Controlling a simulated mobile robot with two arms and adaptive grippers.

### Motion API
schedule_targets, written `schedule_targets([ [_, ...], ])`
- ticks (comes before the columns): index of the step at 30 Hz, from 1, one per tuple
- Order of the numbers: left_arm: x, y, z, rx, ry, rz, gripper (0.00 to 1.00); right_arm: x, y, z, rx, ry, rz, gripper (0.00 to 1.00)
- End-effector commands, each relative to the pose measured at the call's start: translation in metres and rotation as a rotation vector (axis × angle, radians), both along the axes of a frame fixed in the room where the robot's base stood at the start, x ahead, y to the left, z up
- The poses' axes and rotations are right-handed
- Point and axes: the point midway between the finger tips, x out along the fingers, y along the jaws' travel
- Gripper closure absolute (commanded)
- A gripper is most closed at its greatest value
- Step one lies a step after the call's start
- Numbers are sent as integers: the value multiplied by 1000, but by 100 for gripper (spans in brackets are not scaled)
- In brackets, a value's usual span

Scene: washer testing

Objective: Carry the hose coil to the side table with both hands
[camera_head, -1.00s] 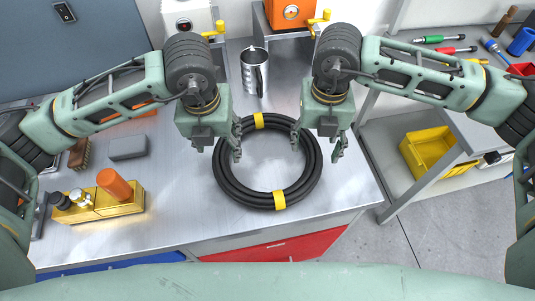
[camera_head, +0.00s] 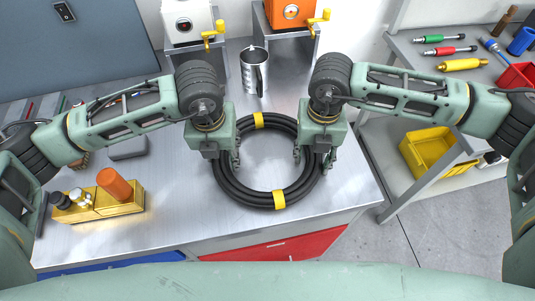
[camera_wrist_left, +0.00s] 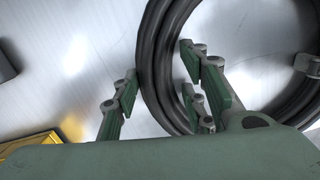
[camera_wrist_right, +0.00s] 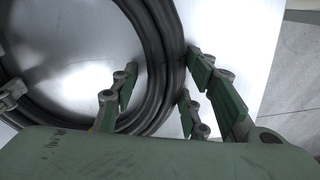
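The black hose coil (camera_head: 249,199) lies flat on the metal workbench, bound with yellow bands at its far and near sides. My left gripper (camera_head: 236,162) is over the coil's left side. In the left wrist view the left gripper (camera_wrist_left: 160,98) is open, with fingers on both sides of the hose (camera_wrist_left: 152,60). My right gripper (camera_head: 314,160) is over the coil's right side. In the right wrist view the right gripper (camera_wrist_right: 160,95) is open, with fingers on both sides of the hose (camera_wrist_right: 165,50). The side table (camera_head: 402,42) stands at the right.
A metal mug (camera_head: 253,75) stands behind the coil. A brass block with an orange knob (camera_head: 105,199) is at the left. Screwdrivers, a yellow tool (camera_head: 462,64) and a red bin (camera_head: 518,77) occupy the side table. A yellow bin (camera_head: 428,150) sits on its lower shelf.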

Motion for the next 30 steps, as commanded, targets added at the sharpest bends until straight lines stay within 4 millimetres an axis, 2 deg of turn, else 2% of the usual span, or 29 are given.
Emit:
schedule_targets([
  [1,0,2,0,5,0,2,71,0,0,0,0,0,0,66],
  [11,0,3,0,7,0,1,100,0,1,0,2,-1,1,95],
  [13,0,3,0,7,0,1,100,0,1,0,2,-1,1,100],
  [30,1,2,1,5,-2,0,100,0,2,2,5,-3,4,100],
])
